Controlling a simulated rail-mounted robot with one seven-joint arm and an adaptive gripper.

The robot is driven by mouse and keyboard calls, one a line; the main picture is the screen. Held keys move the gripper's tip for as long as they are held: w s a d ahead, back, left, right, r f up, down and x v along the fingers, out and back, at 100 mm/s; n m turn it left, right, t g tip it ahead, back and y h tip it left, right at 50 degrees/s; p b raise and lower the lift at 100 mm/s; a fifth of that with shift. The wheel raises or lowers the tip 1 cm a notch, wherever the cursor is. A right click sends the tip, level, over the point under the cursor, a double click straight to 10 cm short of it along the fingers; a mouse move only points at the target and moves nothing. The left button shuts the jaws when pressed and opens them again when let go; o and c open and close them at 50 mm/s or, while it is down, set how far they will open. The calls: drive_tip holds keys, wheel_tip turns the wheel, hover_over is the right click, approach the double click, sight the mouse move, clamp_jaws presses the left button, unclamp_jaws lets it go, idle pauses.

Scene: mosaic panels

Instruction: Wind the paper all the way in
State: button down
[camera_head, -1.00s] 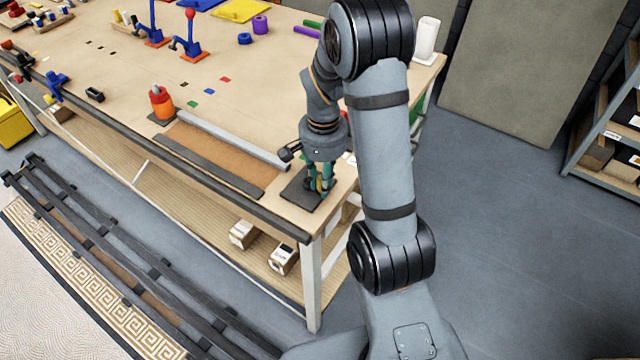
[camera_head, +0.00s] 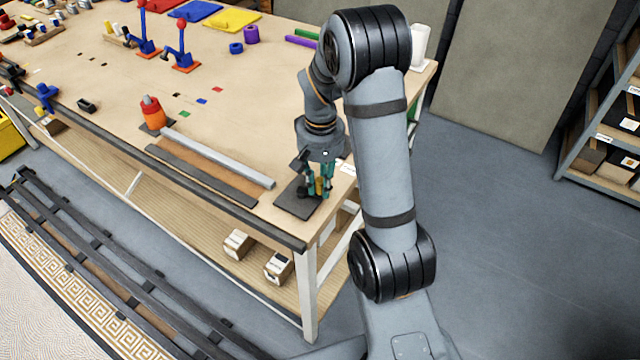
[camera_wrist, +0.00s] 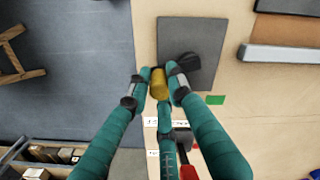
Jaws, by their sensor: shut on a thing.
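My gripper (camera_head: 315,190) is at the near right corner of the workbench. In the wrist view its teal fingers (camera_wrist: 159,92) are shut on a yellow upright handle (camera_wrist: 158,78), which also shows between them in the head view (camera_head: 319,186). The handle is beside a dark square plate (camera_head: 293,205), with a black part (camera_wrist: 188,62) at the plate's edge. Left of the plate lie a pale grey bar (camera_head: 218,158) and a dark strip (camera_head: 200,175), close together. The crank's joint is hidden.
An orange-red bottle-like object (camera_head: 151,113) stands at the bar's far end. Small coloured tiles (camera_head: 202,101) and blue levers with red knobs (camera_head: 182,50) are farther back. In the wrist view a red-handled item (camera_wrist: 188,171) lies near my fingers. Shelves (camera_head: 605,125) stand right.

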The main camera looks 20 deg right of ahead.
sight(320, 179)
drive_tip(key=shift+w+r, duration=0.15)
drive_tip(key=shift+w, duration=0.1)
drive_tip(key=c, duration=1.9)
unclamp_jaws()
drive_tip(key=shift+c, duration=0.2)
drive_tip(key=o, duration=0.4)
drive_tip(key=shift+s, duration=0.1)
wheel_tip(320, 179, up, 12)
drive_tip(key=shift+s+f, duration=0.1)
wheel_tip(320, 179, down, 12)
drive_tip(key=shift+f, duration=0.1)
